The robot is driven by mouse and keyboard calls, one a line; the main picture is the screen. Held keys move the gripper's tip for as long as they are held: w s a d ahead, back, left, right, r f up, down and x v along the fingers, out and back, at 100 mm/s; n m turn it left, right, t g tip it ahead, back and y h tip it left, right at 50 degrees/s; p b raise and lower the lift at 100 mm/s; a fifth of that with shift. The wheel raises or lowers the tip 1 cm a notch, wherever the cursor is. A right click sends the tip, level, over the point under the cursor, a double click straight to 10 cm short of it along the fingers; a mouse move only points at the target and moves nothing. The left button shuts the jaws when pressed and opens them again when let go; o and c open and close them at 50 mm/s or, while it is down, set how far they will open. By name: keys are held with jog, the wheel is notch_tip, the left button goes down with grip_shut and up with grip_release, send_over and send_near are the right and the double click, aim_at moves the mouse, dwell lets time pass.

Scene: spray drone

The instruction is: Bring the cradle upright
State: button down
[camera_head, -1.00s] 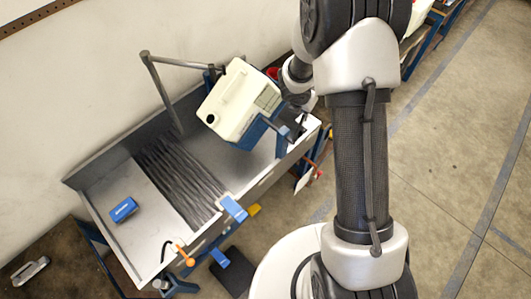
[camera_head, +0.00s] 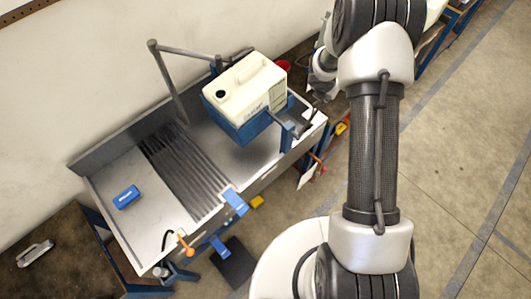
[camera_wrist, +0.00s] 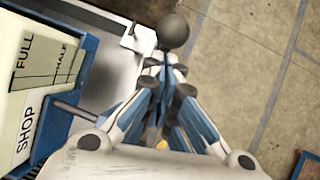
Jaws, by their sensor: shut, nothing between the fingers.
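The blue cradle (camera_head: 247,132) sits over the right part of the metal sink and holds a white jug (camera_head: 245,85). In the head view the jug stands about upright, its dark opening and handle facing up. In the wrist view the cradle (camera_wrist: 88,62) is at the left, beside the jug's label side (camera_wrist: 30,75) reading SHOP, FULL and HALF. A grey rod (camera_wrist: 75,110) reaches from the cradle side towards my gripper. My gripper (camera_wrist: 166,62) is shut and empty, right of the cradle. A dark round knob (camera_wrist: 173,32) shows just beyond its fingertips; contact is unclear.
The sink (camera_head: 88,165) has a ribbed drainer and a blue block (camera_head: 127,197) at its left. A grey pipe (camera_head: 165,80) rises at the back. An orange-handled part (camera_head: 186,245) is on the front edge. Open floor lies to the right.

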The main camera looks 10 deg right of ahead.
jog(key=shift+w+d+f, duration=0.4)
jog(key=shift+d+f, duration=0.1)
jog(key=shift+d, duration=0.2)
dwell(0.5)
